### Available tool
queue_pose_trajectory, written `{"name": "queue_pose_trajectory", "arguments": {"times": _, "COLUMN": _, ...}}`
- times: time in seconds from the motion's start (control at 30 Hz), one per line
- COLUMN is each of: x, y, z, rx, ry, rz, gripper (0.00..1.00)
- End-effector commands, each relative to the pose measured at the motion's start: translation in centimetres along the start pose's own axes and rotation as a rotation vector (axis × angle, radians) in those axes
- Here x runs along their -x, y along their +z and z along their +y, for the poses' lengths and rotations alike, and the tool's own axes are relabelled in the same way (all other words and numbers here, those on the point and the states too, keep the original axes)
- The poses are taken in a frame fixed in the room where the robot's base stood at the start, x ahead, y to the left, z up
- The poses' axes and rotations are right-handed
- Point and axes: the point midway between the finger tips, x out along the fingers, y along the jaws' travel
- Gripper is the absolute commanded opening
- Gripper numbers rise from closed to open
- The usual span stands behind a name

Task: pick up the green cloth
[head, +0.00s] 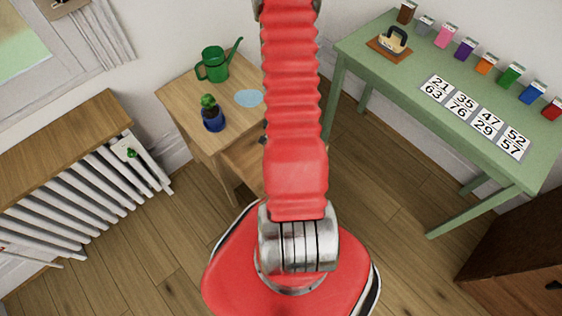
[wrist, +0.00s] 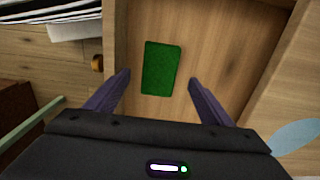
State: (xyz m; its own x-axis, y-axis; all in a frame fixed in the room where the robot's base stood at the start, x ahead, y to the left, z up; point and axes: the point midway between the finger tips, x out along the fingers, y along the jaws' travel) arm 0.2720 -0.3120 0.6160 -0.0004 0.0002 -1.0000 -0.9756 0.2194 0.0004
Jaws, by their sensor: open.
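The green cloth (wrist: 161,68) shows in the wrist view as a flat dark green rectangle lying on the wooden bottom of an open drawer (wrist: 215,52). My gripper (wrist: 160,82) is open, with its two dark fingers apart on either side of the cloth's lower part in the picture. It does not hold the cloth, and I cannot tell how far above it the fingertips are. In the head view my arm covers part of the small wooden table and its open drawer (head: 243,160), and neither the cloth nor my gripper shows there.
On the small table (head: 178,92) stand a green watering can (head: 213,66), a potted plant in a blue pot (head: 213,121) and a light blue flat disc (head: 248,98). A green table (head: 400,78) with several small boxes and number cards is at right. A radiator (head: 95,190) is at left.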

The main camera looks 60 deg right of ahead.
Motion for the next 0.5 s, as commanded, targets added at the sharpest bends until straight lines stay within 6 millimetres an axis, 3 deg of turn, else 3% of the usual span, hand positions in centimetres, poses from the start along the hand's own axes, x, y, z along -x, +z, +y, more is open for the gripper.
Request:
{"name": "queue_pose_trajectory", "arguments": {"times": 0.27, "x": -0.5, "y": 0.0, "z": 0.0, "rx": 0.000, "ry": 0.000, "rz": 0.000, "gripper": 0.75}}
{"name": "queue_pose_trajectory", "arguments": {"times": 0.5, "x": -2.7, "y": 0.0, "z": 0.1, "rx": -0.001, "ry": 0.002, "rz": -0.002, "gripper": 0.75}}
